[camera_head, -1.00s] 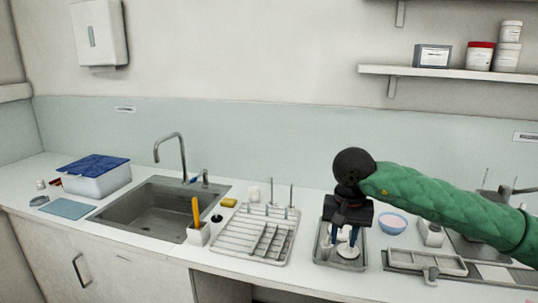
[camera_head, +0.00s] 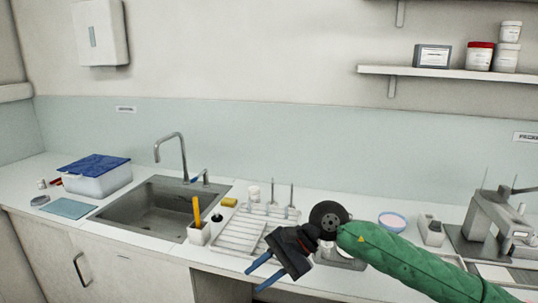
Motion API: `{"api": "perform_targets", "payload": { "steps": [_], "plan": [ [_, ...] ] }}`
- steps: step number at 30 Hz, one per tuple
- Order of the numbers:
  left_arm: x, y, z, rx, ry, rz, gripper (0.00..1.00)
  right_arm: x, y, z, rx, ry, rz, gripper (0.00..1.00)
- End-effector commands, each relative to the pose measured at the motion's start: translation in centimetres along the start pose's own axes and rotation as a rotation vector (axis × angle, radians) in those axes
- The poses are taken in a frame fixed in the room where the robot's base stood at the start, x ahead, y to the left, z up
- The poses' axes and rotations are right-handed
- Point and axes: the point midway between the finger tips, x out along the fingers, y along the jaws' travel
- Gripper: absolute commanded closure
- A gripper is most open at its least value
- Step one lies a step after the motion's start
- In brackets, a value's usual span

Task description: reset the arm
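My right arm, in a green quilted sleeve (camera_head: 405,262), comes in from the lower right. My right gripper (camera_head: 262,276) has a dark body and two blue fingers. The fingers are spread apart with nothing visible between them, and point down and left near the front edge of the counter. The gripper body covers the right part of the drying rack (camera_head: 225,240). My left gripper is not in view.
A sink (camera_head: 150,212) with a tap (camera_head: 172,150) is at the left. A pink-and-blue bowl (camera_head: 391,222) and a grey machine (camera_head: 490,225) are at the right. A tray (camera_head: 345,262) is mostly hidden behind my arm.

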Motion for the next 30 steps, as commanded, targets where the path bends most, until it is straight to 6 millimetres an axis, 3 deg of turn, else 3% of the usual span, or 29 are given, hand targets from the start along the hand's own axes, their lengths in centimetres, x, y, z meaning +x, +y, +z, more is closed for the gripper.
{"api": "perform_targets", "payload": {
  "steps": [3, 6, 14, 19, 23, 30],
  "plan": [
    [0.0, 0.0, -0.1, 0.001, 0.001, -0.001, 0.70, 1.9, -1.3, 2.2, 0.140, -0.175, -0.135, 0.70],
    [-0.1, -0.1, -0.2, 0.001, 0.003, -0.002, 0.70, 2.6, -2.6, 3.8, 0.273, -0.321, -0.245, 0.70],
    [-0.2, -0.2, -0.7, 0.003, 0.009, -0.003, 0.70, 2.0, -5.7, 4.9, 0.667, -0.700, -0.510, 0.70],
    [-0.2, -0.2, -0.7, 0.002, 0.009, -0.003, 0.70, 0.4, -6.7, 3.1, 0.954, -0.946, -0.669, 0.70],
    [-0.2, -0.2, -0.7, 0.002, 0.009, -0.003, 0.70, -0.7, -6.5, 0.5, 1.184, -1.131, -0.786, 0.70],
    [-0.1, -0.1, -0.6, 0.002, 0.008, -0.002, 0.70, -1.9, -3.3, -6.7, 1.626, -1.466, -0.998, 0.70]
  ]
}}
